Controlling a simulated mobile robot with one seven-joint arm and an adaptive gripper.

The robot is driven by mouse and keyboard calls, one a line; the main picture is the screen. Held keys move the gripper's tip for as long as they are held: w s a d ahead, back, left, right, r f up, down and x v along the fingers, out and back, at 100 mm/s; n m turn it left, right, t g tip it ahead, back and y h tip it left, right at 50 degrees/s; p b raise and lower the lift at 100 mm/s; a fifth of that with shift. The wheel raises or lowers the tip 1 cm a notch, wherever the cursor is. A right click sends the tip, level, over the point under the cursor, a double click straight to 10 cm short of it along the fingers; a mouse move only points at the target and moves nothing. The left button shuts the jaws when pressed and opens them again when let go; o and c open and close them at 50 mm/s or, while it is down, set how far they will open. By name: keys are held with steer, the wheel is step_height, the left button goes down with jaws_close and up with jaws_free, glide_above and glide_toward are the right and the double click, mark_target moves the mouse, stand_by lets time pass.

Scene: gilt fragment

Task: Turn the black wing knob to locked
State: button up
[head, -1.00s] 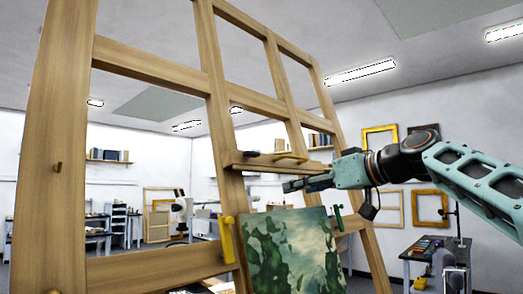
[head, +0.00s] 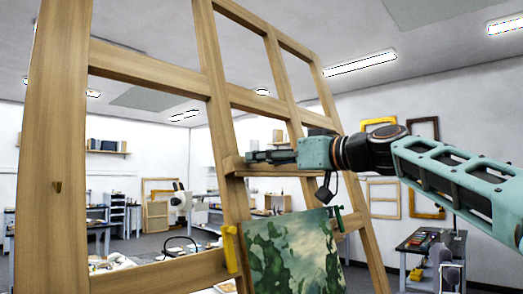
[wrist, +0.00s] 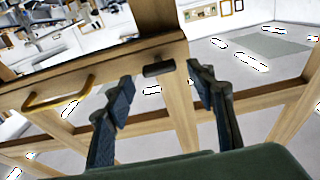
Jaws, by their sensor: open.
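The black wing knob (wrist: 158,69) shows in the wrist view as a small dark bar on the wooden easel crosspiece (wrist: 95,80). It lies roughly along the crosspiece, between my two fingertips in the picture; the fingers do not appear to touch it. My gripper (wrist: 160,78) is open and empty, one finger on each side of the knob. In the head view my gripper (head: 250,157) is in front of the easel's shelf-like crosspiece and hides the knob. I see no readable lock marking.
A brass handle (wrist: 60,95) is on the same crosspiece, left of the knob in the wrist view. A green painting (head: 292,252) stands below my gripper, with a yellow clamp (head: 231,250) and a green clamp (head: 338,217) beside it. Wooden easel uprights (head: 50,150) stand at left.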

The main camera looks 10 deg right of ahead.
steer(key=shift+p+x, duration=0.3)
steer(key=shift+x, duration=0.65)
steer(key=shift+c, duration=0.5)
steer(key=c, duration=1.1)
steer(key=shift+o, duration=0.2)
